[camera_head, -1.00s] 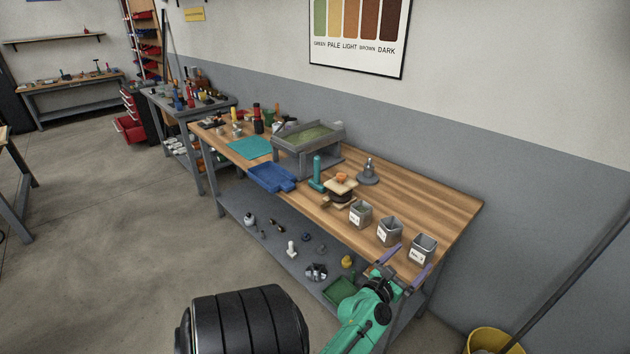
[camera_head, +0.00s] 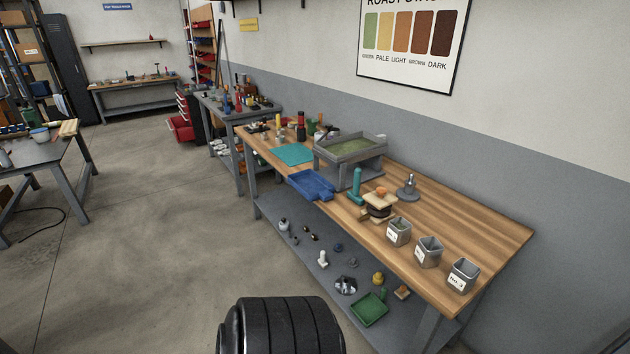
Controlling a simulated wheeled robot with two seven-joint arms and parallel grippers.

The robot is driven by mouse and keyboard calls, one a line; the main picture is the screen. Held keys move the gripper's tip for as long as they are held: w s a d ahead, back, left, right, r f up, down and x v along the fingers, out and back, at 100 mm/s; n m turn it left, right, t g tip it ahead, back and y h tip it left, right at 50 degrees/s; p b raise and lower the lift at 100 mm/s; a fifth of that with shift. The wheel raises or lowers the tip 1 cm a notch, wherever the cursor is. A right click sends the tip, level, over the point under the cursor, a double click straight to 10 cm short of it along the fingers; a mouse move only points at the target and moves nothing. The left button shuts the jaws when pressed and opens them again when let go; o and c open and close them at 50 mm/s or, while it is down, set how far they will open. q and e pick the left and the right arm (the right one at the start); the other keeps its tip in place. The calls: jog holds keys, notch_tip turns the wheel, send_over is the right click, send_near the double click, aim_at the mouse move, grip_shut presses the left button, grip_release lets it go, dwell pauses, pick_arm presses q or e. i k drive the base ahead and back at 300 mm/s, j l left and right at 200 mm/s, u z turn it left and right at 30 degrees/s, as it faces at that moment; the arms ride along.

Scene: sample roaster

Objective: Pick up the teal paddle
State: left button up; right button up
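A teal upright piece (camera_head: 357,186), which looks like the teal paddle, stands on the wooden workbench (camera_head: 465,225). It is near the bench's front edge, between a blue tray (camera_head: 312,185) and a small wooden-topped item (camera_head: 379,202). Its lower end is small in view, so I cannot tell how it is supported. A flat teal mat (camera_head: 294,153) lies farther back on the bench. Neither of my grippers is in view, and nothing is seen touching the teal piece.
A grey raised tray with green contents (camera_head: 350,147) stands behind the teal piece. A grey metal item (camera_head: 408,187) and three labelled metal tins (camera_head: 428,252) stand to its right. The lower shelf (camera_head: 300,255) holds small items. Open floor (camera_head: 150,260) lies left of the bench.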

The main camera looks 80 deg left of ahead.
aim_at(353, 195)
jog(key=u, duration=2.1)
